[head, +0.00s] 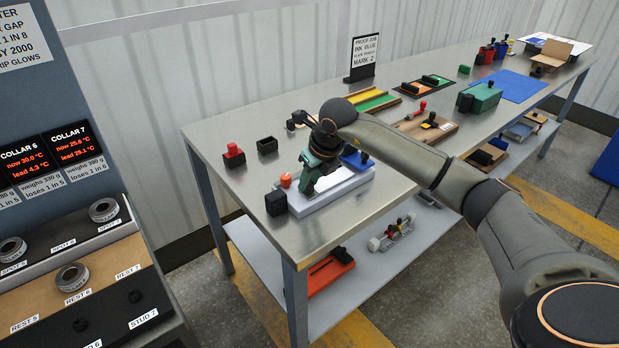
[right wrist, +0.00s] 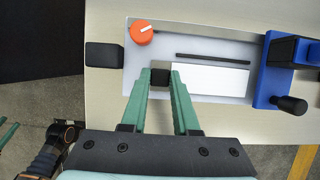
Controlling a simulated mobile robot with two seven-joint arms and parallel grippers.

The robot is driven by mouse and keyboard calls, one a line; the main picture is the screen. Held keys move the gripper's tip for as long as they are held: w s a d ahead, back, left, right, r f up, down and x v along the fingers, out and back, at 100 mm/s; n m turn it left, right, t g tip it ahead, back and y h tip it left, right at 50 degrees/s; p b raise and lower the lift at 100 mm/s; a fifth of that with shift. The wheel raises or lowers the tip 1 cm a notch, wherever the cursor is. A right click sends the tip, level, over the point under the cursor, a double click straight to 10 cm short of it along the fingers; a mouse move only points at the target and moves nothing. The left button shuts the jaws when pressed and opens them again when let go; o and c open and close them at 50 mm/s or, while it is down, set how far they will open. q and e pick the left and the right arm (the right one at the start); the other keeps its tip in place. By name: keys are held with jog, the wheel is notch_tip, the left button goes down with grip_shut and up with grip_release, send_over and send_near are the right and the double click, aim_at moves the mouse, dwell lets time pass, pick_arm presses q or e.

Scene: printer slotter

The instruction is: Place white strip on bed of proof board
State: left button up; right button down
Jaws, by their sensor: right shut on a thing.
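The proof board is a light grey slab (head: 350,184) near the front left end of the metal table. It has an orange knob (right wrist: 141,33), a dark slot and a blue carriage (right wrist: 270,75). The white strip (right wrist: 210,80) lies over the board below the slot, its long side along the slot; I cannot tell whether it touches the bed.
A black block (head: 276,203) stands at the board's left end. A red-topped block (head: 233,154) and an open black box (head: 267,146) are behind it. Green and yellow trays, a green tool (head: 479,97) and a blue mat (head: 518,87) lie farther right. My right arm crosses the table.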

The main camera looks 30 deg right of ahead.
jog(key=shift+f, duration=0.1)
jog(key=c, duration=0.7)
grip_release()
jog(key=shift+o, duration=0.2)
